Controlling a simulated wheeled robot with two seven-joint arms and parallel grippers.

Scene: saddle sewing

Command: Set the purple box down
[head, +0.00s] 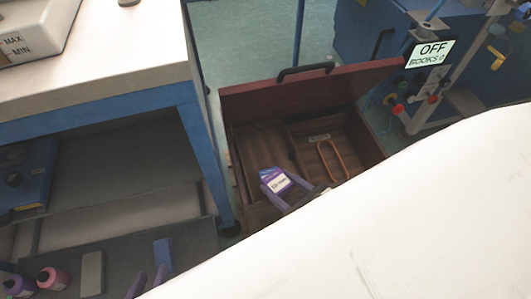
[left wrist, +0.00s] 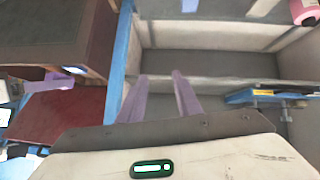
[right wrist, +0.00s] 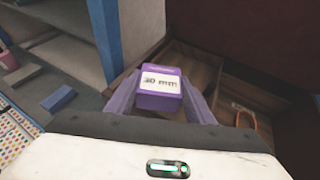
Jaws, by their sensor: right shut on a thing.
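The purple box (head: 276,179) has a white label and shows over the left compartment of the open wooden chest (head: 310,88). In the right wrist view the purple box (right wrist: 160,77) has a label reading "30 mm" and sits between the fingers of my right gripper (right wrist: 160,92). My right gripper is shut on it. I cannot tell whether the box touches the chest floor. My left gripper (head: 149,279) is at the lower left, by the shelf under the bench. In the left wrist view my left gripper (left wrist: 160,75) is open and empty.
The chest has dividers and an orange loop (head: 343,152) in its right part.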

